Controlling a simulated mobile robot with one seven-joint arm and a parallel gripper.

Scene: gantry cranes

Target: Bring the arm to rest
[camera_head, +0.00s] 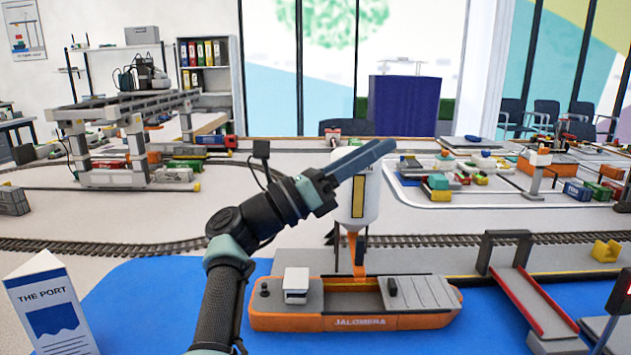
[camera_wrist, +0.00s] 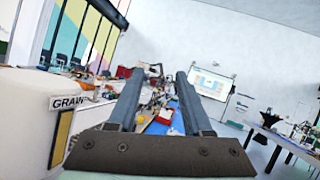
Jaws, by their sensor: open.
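My arm reaches up from the lower middle of the head view. My gripper (camera_head: 372,158) is raised and points to the upper right, in front of the white silo (camera_head: 373,200) with the yellow panel. In the wrist view my gripper (camera_wrist: 158,92) shows two dark, parallel fingers with a gap between them. Nothing is held between them. The silo labelled GRAIN (camera_wrist: 30,105) stands close on the left there. I cannot tell from the head view how far the fingers are from the silo.
An orange ship (camera_head: 400,322) marked JALOMERA lies on the blue water below the silo. A grey gantry crane (camera_head: 110,150) stands at left. A PORT sign (camera_head: 50,305) is at front left and a red ramp (camera_head: 535,300) at right. Railway track (camera_head: 100,245) crosses behind the water.

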